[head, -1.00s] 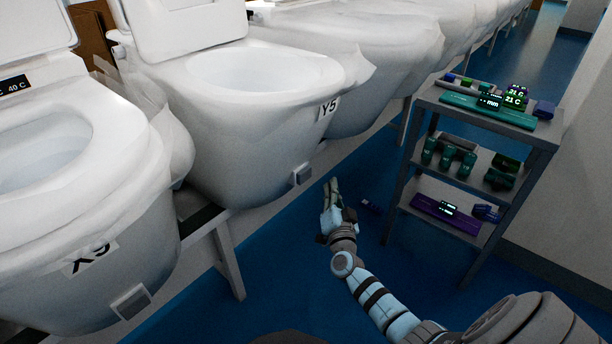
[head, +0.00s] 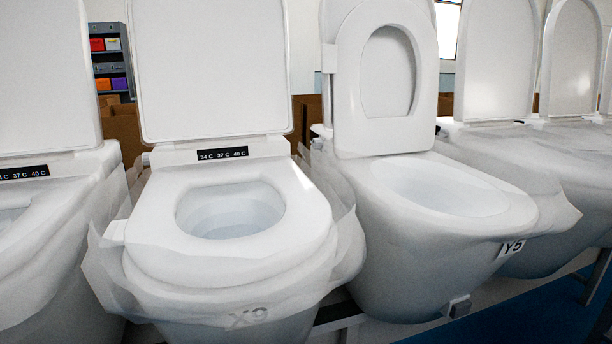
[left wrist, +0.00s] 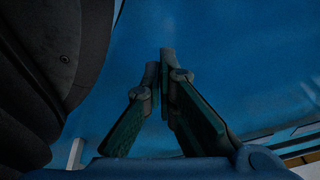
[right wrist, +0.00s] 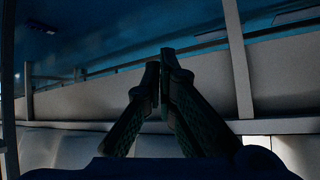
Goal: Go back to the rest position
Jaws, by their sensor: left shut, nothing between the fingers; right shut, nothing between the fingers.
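My left gripper (left wrist: 167,62) shows in the left wrist view with its fingertips together over blue floor and nothing between them. My right gripper (right wrist: 160,66) shows in the right wrist view, also shut and empty, with a pale metal frame (right wrist: 238,62) behind it. Neither gripper shows in the head view. A dark rounded part of my own body fills the left of the left wrist view.
The head view shows a row of white toilets. The one marked X9 (head: 150,255) is in front, with its lid up and a temperature strip (head: 222,153). The toilet marked Y5 (head: 400,255) is to its right. Shelves with coloured bins (head: 112,84) stand behind. Blue floor (head: 500,325) shows at lower right.

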